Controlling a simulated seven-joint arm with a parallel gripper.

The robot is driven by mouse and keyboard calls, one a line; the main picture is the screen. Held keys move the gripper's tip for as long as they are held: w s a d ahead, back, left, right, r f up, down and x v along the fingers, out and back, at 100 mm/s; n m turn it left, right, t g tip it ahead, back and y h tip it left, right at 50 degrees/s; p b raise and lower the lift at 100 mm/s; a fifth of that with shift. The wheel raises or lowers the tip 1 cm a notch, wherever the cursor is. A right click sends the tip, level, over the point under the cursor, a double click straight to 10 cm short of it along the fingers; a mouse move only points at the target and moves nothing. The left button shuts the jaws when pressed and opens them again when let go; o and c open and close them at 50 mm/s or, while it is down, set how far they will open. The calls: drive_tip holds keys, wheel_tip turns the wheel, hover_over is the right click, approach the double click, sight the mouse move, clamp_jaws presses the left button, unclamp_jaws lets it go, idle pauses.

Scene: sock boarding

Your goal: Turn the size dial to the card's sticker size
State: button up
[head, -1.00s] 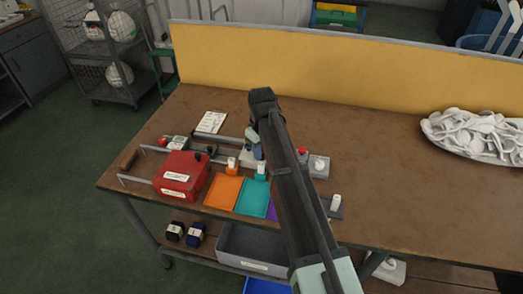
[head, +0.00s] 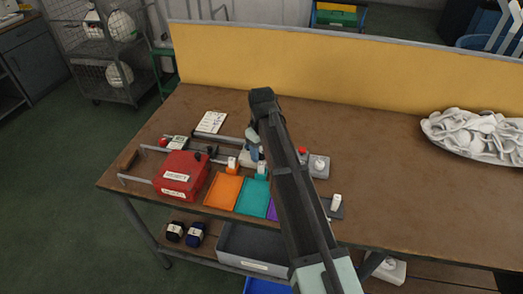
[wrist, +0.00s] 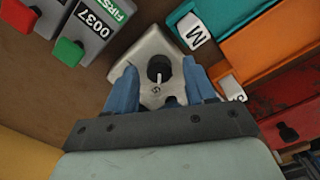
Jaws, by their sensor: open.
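The size dial is a black round knob (wrist: 157,66) with a white pointer, on a pale grey plate (wrist: 149,48). In the wrist view the pointer points down the picture, toward a small mark that looks like an S. My gripper (wrist: 161,72) is open, its two blue fingers on either side of the knob with gaps between; I cannot tell its height above the plate. In the head view the arm hides most of the dial and fingers. A white card on a board (head: 211,122) lies at the back left; its writing is too small to read.
A white tag marked M (wrist: 193,31) sits by the teal tray (head: 254,197). An orange tray (head: 223,190) and a red box (head: 180,176) stand left of it. A counter reading 0037 (wrist: 97,20) is near the dial. The table's right middle is clear.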

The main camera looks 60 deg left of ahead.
sight(262, 153)
wheel_tip(262, 153, up, 14)
idle(0.7)
drive_tip(key=shift+f, duration=0.1)
idle(0.4)
